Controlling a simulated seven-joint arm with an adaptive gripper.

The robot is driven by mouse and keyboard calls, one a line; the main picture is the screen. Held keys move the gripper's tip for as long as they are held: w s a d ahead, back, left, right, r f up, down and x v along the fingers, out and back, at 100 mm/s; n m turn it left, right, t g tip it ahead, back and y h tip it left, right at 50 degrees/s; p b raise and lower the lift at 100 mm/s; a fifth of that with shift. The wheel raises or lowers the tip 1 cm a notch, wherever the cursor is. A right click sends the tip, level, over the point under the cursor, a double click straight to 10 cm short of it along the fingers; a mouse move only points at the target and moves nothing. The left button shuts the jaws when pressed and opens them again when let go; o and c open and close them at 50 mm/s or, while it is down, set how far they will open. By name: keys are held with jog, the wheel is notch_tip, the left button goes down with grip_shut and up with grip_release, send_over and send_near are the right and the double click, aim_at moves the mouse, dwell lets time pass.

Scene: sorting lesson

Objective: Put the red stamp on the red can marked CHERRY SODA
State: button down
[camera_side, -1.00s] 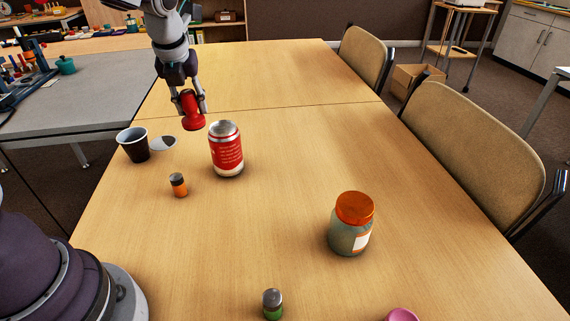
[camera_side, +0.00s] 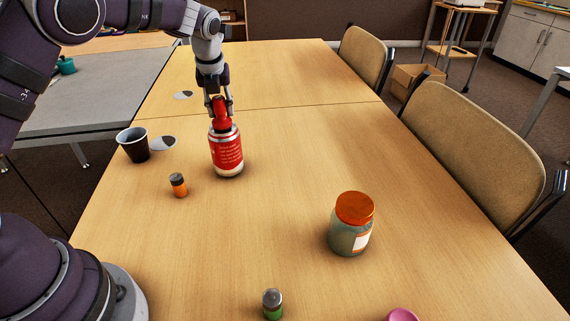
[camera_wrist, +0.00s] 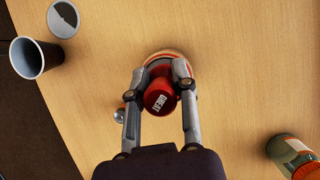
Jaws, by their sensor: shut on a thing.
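My gripper (camera_side: 220,106) is shut on the red stamp (camera_side: 222,121), directly over the red can (camera_side: 227,153). The can stands upright, with white print on its side too small to read. The stamp is at the can's top; I cannot tell whether they touch. In the wrist view, the stamp (camera_wrist: 159,98) is between the fingers (camera_wrist: 157,80), its red end marked GREAT facing the camera. The can's rim (camera_wrist: 162,55) shows behind it, and the rest of the can is mostly hidden.
A black cup (camera_side: 133,146) and a pale disc (camera_side: 163,143) are left of the can, with another disc (camera_side: 183,95) farther back. A small orange bottle (camera_side: 178,186) is at front left. An orange-lidded jar (camera_side: 351,226) stands at front right.

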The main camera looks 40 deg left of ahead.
jog(key=c, duration=0.9)
grip_release()
jog(key=v, duration=1.2)
jog(key=s+d+f+n+h, duration=0.1)
jog(key=s+d+n, duration=0.1)
jog(key=s+n, duration=0.4)
jog(key=s+d+f+n+t+h, duration=0.1)
jog(key=s+n, duration=0.4)
jog(key=n, duration=0.7)
jog(key=s+d+f+n+t+h, duration=0.1)
jog(key=s+d+n, duration=0.1)
jog(key=s+n, duration=0.4)
jog(key=shift+s+d+n, duration=0.15)
jog(key=shift+d+n, duration=0.05)
jog(key=shift+n, duration=0.55)
jog(key=shift+s+d+n, duration=0.15)
jog(key=shift+d+n, duration=0.05)
jog(key=shift+n, duration=0.55)
